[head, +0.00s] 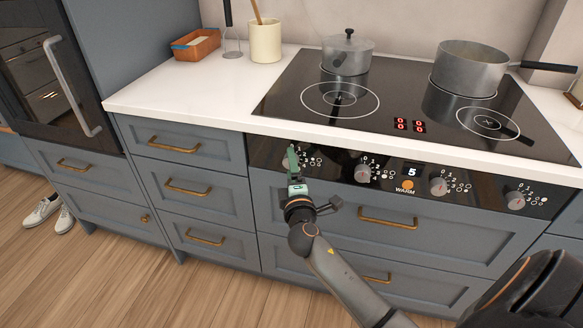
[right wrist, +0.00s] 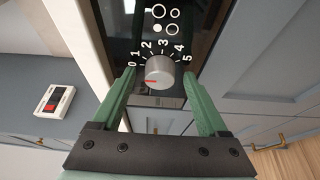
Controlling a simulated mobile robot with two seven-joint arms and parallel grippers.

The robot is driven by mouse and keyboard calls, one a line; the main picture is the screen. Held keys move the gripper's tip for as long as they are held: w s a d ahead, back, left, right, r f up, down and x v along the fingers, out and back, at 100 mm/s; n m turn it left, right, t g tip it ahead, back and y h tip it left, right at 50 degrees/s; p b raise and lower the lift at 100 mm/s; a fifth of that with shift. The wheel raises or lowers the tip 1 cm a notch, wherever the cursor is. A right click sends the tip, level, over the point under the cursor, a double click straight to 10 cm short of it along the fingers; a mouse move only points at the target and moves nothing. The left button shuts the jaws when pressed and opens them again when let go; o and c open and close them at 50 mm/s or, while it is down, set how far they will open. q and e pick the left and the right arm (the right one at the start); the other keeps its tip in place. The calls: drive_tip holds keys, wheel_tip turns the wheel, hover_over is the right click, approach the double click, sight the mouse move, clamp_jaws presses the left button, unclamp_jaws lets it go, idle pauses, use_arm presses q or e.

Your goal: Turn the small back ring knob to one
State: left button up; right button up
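A grey round knob (right wrist: 159,72) with a red mark shows in the right wrist view, on a black panel with a printed scale from 0 to 5. The mark sits low on the knob's face; I cannot tell which number it points at. Circles beside the scale (right wrist: 157,28) have one filled in. My right gripper (right wrist: 160,80) is open, with one green finger on each side of the knob and gaps showing. In the head view the right gripper (head: 293,158) is at the leftmost knob of the control panel and largely hides it. My left gripper is out of view.
More knobs (head: 363,173) sit to the right on the panel, around a display reading 5 (head: 412,172). A lidded pot (head: 347,54) and a larger pan (head: 468,68) stand on the hob (head: 395,90). Drawers with brass handles (head: 387,218) lie below.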

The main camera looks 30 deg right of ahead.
clamp_jaws()
idle(0.4)
drive_tip(key=shift+f, duration=0.1)
